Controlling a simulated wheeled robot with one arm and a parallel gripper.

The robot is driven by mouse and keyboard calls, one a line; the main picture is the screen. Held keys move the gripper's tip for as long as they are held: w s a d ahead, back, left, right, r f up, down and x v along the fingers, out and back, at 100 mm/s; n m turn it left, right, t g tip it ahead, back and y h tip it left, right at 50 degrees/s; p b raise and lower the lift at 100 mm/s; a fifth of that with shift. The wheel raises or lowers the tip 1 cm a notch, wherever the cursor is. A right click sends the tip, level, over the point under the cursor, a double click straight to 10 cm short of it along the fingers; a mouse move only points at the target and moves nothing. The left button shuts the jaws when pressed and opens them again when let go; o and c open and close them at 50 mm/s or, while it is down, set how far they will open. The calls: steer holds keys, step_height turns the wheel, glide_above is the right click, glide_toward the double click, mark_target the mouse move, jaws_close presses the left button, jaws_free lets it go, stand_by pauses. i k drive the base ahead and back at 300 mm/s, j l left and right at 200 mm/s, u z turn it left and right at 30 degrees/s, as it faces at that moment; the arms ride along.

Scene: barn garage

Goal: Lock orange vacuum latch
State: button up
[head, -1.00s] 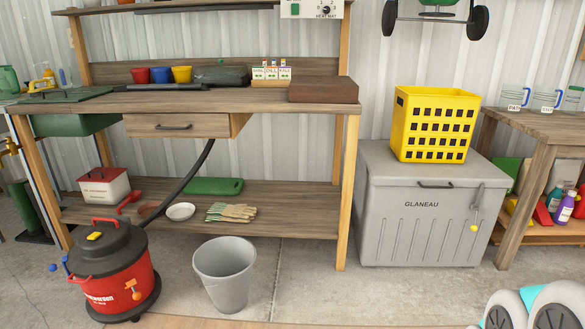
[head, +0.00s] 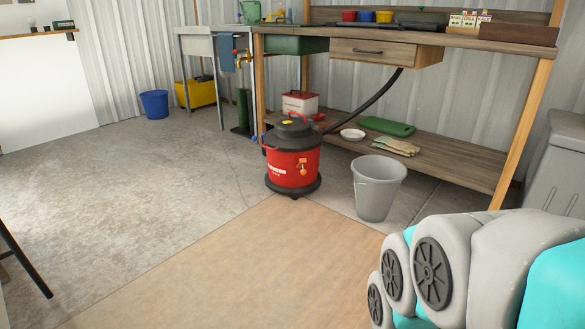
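A red shop vacuum (head: 290,168) with a black lid stands on the floor in front of the workbench, left of the grey bucket. A dark hose runs from behind the vacuum up toward the bench. My arm (head: 500,262), grey and teal, fills the lower right. My gripper is not in view.
A grey bucket (head: 376,188) stands right of the vacuum. The workbench (head: 440,165) has a low shelf with a green board and gloves. A blue bucket (head: 154,104) is at the back left. The floor left and in front of the vacuum is free.

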mark_target(303, 172)
steer(key=i+z, duration=0.15)
steer(key=i+j+z, duration=0.35)
steer(key=i+z, duration=0.15)
steer(key=i, duration=0.15)
steer(key=i+j+z, duration=0.45)
steer(key=j+z, duration=0.25)
steer(key=j, duration=0.3)
steer(key=i+j, duration=0.05)
